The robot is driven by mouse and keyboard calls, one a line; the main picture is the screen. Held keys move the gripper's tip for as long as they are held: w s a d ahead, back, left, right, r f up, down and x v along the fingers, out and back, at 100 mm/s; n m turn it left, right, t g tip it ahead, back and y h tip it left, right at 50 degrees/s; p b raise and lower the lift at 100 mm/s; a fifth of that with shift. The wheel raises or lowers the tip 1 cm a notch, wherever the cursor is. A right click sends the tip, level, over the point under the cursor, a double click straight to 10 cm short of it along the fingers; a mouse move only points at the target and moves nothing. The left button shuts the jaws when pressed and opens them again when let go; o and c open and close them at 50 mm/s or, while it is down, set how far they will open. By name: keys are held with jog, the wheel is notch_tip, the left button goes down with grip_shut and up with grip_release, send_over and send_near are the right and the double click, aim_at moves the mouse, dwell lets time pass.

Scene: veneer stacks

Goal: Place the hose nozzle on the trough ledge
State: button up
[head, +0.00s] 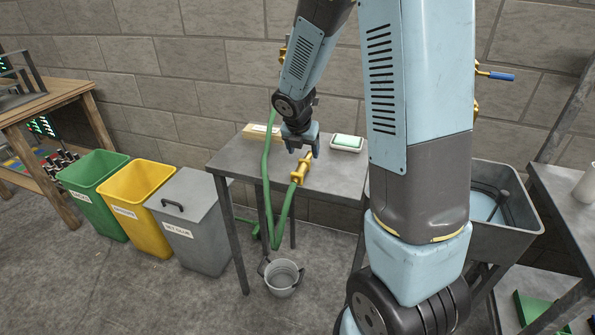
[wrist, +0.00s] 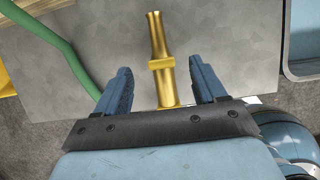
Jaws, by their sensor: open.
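The brass hose nozzle (head: 301,168) lies on the small grey table, joined to a green hose (head: 267,175) that hangs over the front edge. In the wrist view the nozzle (wrist: 161,60) stands between my two blue fingers, with its tip pointing away from me. My gripper (head: 303,150) is open above the table, close to the nozzle; the fingers (wrist: 161,88) show a gap on both sides of it. The grey trough (head: 471,205) is at the right, partly hidden behind my arm, with pale blue liquid inside. Its ledge is not clearly seen.
A white tray with a green pad (head: 347,142) and a wooden block (head: 260,132) lie on the grey table (head: 240,165). A metal bucket (head: 282,277) stands on the floor below. Green, yellow and grey bins stand at the left.

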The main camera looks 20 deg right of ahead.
aim_at(304, 160)
jog(key=shift+x, duration=2.75)
jog(key=shift+s+a+f, duration=0.1)
jog(key=shift+s+a, duration=0.05)
jog(key=c, duration=1.2)
